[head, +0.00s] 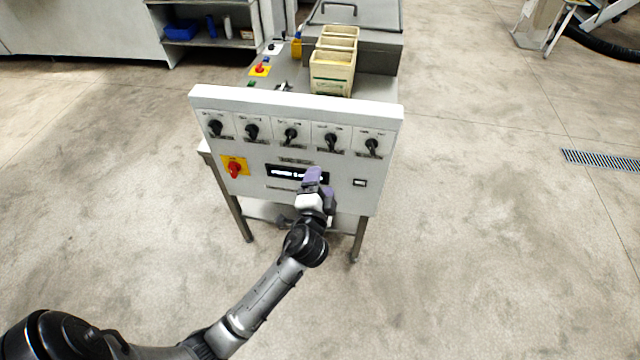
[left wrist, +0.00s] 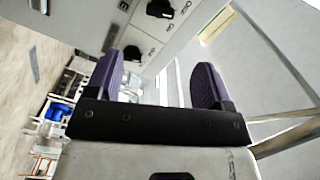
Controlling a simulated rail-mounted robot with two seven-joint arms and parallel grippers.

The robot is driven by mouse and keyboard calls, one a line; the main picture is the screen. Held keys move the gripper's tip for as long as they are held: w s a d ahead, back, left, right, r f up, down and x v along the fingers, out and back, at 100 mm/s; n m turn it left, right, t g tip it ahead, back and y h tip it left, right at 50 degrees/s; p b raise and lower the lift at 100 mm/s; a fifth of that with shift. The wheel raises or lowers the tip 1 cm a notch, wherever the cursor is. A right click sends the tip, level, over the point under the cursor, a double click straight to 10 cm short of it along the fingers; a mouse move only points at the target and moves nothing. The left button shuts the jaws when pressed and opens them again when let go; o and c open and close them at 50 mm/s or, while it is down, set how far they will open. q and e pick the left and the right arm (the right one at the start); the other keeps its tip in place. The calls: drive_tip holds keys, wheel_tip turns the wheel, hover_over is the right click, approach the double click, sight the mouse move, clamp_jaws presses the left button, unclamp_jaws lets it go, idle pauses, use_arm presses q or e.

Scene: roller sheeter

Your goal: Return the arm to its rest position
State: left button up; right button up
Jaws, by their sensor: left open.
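My left arm reaches in from the lower left of the head view. Its gripper (head: 320,183) is in front of the lower part of the white control panel (head: 225,130), over the right end of the lit display (head: 285,173). In the left wrist view the two purple fingers (left wrist: 155,85) stand apart with nothing held between them. The panel face with black knobs shows beyond them. I cannot tell whether the fingertips touch the panel. My right gripper is not in view.
The panel has a row of black knobs (head: 290,136) and a red switch on a yellow plate (head: 235,168). Wooden bins (head: 332,72) stand on the machine behind it. A shelf unit (head: 210,40) is at the back left. The floor (head: 480,220) on both sides is clear.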

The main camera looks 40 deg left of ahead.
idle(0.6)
use_arm(q)
drive_tip(key=s+d+f+n+g+h, duration=0.25)
drive_tip(key=s+d+f+g, duration=0.2)
drive_tip(key=s, duration=0.55)
drive_tip(key=s+d+f+n+g+h, duration=0.1)
drive_tip(key=s+d+f+g+h, duration=0.3)
drive_tip(key=s, duration=0.7)
drive_tip(key=s+d+f+n+g+h, duration=0.2)
drive_tip(key=s+f+g+h, duration=0.15)
drive_tip(key=s+f, duration=0.45)
wheel_tip(320, 180, up, 37)
drive_tip(key=s+p, duration=0.1)
drive_tip(key=p, duration=3.4)
drive_tip(key=shift+y, duration=0.3)
